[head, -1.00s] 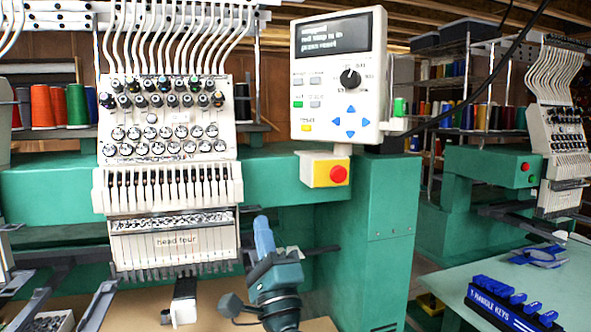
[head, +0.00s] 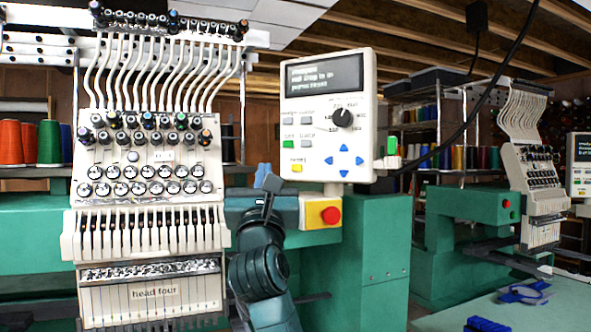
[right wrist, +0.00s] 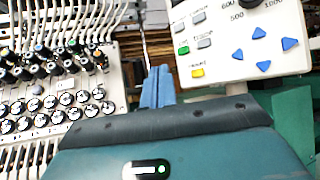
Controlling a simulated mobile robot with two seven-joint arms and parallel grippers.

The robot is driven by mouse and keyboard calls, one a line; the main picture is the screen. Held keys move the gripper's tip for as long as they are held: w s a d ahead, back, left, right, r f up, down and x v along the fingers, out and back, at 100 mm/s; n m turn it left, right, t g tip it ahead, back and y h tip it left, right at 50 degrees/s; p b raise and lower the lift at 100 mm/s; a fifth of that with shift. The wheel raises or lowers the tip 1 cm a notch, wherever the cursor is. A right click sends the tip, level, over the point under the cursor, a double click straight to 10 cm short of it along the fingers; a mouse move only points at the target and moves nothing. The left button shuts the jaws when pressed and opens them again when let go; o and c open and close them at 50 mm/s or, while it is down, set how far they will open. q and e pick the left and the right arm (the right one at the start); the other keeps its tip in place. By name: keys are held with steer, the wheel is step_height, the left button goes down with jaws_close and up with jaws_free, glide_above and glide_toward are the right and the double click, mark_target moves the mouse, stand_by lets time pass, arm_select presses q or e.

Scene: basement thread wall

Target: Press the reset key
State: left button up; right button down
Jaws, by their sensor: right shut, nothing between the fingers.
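The control panel (head: 328,115) is a pale box with a dark screen (head: 323,75) above its keys. The screen text is blurred but seems to mention a red stop and reset. A yellow key (head: 296,168) sits at the panel's lower left; it also shows in the right wrist view (right wrist: 197,72). Its small label is too blurred to read surely. My right gripper (head: 265,178) is shut and empty, its blue fingers pointing up, left of the panel and apart from the yellow key in the picture. The fingers also show in the right wrist view (right wrist: 158,87). My left gripper is out of view.
A red stop button (head: 330,214) on a yellow box sits just below the panel. The embroidery head marked "head four" (head: 150,292) stands close on the left. Grey, green and blue keys and a black dial (head: 342,117) share the panel. A green table (head: 565,305) is at right.

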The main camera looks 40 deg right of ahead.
mark_target(297, 168)
steer(key=w+d, duration=0.1)
steer(key=d, duration=0.1)
steer(key=w+d, duration=0.1)
steer(key=d, duration=0.2)
steer(key=w+d, duration=0.2)
steer(key=d, duration=0.1)
stand_by(0.8)
stand_by(1.2)
steer(key=shift+d, duration=0.1)
steer(key=shift+w+d+p, duration=0.1)
steer(key=shift+p, duration=0.2)
steer(key=shift+d, duration=0.15)
